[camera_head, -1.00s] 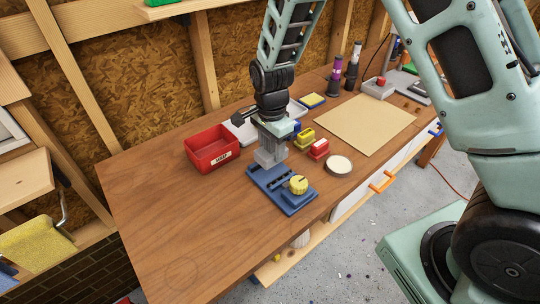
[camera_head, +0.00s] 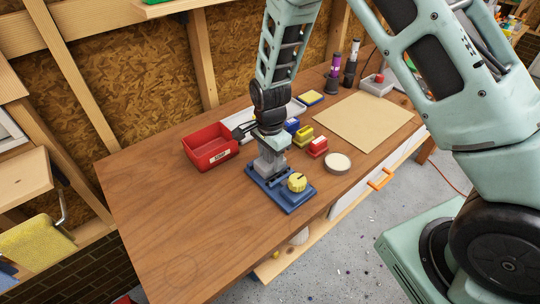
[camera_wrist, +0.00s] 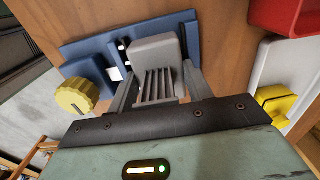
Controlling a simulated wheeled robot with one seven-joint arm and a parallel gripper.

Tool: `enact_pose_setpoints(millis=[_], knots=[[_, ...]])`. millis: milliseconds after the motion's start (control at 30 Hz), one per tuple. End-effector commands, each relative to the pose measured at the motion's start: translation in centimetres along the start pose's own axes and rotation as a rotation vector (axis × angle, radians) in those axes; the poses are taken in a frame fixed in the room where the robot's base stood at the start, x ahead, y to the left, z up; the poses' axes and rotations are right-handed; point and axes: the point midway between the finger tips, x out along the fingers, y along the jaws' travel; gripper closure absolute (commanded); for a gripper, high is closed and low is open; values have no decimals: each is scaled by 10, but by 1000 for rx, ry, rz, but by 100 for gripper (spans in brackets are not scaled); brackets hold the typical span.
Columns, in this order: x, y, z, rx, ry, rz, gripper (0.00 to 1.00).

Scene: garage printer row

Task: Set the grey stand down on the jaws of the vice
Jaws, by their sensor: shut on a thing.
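The blue vice (camera_head: 290,200) with a yellow knob (camera_head: 297,182) lies on the workbench; it also shows in the wrist view (camera_wrist: 95,48). My gripper (camera_head: 268,160) is just above the vice, over its back-left part. It is shut on the grey stand (camera_wrist: 157,62), a block with ribs on its side, held between the two fingers. The stand is over or at the vice's jaws in both views. I cannot tell whether its underside touches them. My gripper hides part of the stand in the head view.
A red bin (camera_head: 211,147) stands left of my gripper. A white tray (camera_head: 240,120) is behind it. Small blue, yellow and red (camera_head: 318,147) blocks and a round pale disc (camera_head: 338,163) are to the right. The bench's left part is clear.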

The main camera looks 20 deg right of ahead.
Motion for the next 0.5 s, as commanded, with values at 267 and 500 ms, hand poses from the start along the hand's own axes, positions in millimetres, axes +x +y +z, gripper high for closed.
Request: enact_pose_setpoints(millis=[267,500], knots=[[0,0,0,0,0,0,28],[-5,0,0,0,0,-1,28]])
